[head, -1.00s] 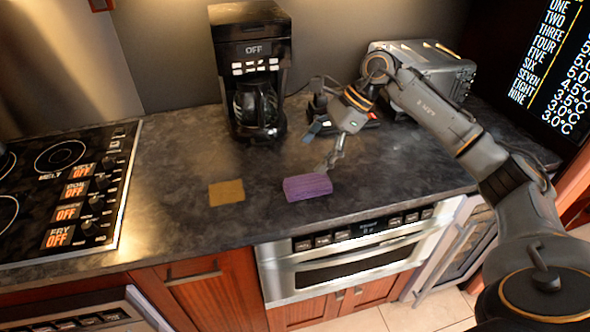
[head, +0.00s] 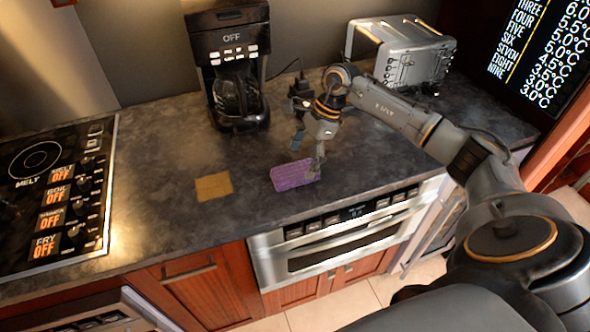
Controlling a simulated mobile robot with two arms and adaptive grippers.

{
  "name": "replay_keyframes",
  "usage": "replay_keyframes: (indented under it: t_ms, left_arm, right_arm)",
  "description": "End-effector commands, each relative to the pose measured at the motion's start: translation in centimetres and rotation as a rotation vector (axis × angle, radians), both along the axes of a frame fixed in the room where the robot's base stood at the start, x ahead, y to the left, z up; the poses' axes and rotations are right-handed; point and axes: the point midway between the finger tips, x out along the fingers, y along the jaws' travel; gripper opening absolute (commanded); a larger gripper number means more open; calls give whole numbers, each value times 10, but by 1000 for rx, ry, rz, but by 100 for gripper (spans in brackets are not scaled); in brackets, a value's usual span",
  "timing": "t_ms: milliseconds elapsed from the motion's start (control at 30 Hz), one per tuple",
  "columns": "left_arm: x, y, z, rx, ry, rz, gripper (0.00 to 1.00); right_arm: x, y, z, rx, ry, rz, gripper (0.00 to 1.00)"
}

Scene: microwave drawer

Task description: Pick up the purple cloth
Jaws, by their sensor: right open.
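The purple cloth (head: 292,177), a flat folded-looking block, lies on the dark counter near its front edge. My right gripper (head: 307,160) is just above and at the right end of the cloth, with its fingers pointing down. It is open, one finger close to the cloth's right end and the other behind it over the counter. I cannot tell whether it touches the cloth. My left gripper is not in view.
A flat yellow-brown cloth (head: 213,187) lies left of the purple one. A coffee maker (head: 231,68) and a toaster (head: 400,50) stand at the back. A stovetop (head: 55,195) is at the left. A microwave drawer (head: 345,245) sits below the counter edge.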

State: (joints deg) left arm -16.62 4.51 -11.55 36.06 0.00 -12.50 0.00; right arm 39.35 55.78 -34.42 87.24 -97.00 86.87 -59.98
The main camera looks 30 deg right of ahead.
Motion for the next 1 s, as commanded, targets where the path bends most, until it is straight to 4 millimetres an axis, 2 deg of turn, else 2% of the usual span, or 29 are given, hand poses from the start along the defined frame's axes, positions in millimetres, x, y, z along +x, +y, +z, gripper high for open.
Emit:
replay_keyframes:
  t_ms: [33,67,233,467,500,700,767,1000]
  left_arm:
    - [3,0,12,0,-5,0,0]
    - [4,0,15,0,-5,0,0]
    - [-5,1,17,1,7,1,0]
    - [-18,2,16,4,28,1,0]
    - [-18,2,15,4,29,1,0]
    - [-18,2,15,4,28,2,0]
    - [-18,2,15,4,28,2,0]
    - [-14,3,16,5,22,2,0]
  right_arm:
    - [-1,6,-3,3,4,1,88]
    - [-1,9,-6,3,5,1,88]
    - [1,14,-26,1,3,-1,88]
    - [2,14,-30,0,0,0,88]
    - [2,15,-30,0,0,0,86]
    - [2,15,-30,0,0,0,45]
    - [2,14,-30,0,0,0,34]
    - [2,15,-30,0,1,0,34]
